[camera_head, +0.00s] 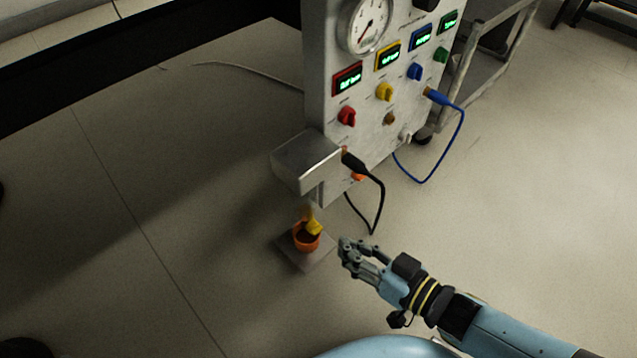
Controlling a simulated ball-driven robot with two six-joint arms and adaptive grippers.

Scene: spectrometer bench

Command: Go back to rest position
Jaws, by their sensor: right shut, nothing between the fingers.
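My right gripper (347,256) is shut and empty, at the end of my light blue right arm coming in from the lower right. It is just right of a small orange cup (305,238) and appears apart from it. The cup stands on a small flat plate (312,263) below the metal head of the grey instrument panel (327,100). A yellow piece (314,227) shows at the cup's top; I cannot tell if it is inside. My left gripper is not in view.
The panel carries a round gauge (369,24), small displays and coloured knobs. A black cable (381,200) and a blue cable (460,133) hang from its front near my right arm. A metal cart (497,50) stands behind it. The floor at right is clear.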

